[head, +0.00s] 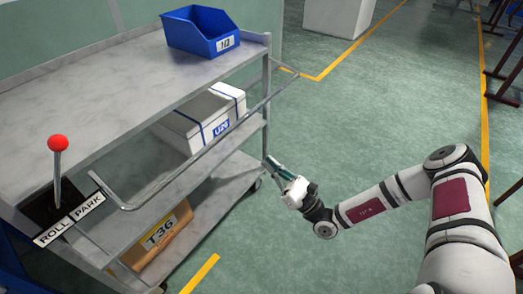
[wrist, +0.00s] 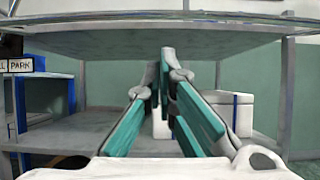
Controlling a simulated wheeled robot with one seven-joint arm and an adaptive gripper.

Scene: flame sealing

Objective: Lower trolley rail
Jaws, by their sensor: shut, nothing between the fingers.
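The trolley rail (head: 210,146) is a grey metal bar along the near side of the trolley, in the head view. It stands out from the shelves, with bent ends. The grey trolley (head: 110,75) has several shelves, which also show in the wrist view (wrist: 100,42). My gripper (head: 270,163) is shut and empty beside the trolley's right end, below and apart from the rail. In the wrist view its teal fingers (wrist: 165,65) come together at the tips and point toward the space beneath a shelf.
A red-knobbed lever (head: 58,158) stands by ROLL and PARK labels (head: 70,218). A blue bin (head: 200,32) sits on the top shelf, a white box (head: 190,122) below it and a T36 carton (head: 158,240) lower down.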

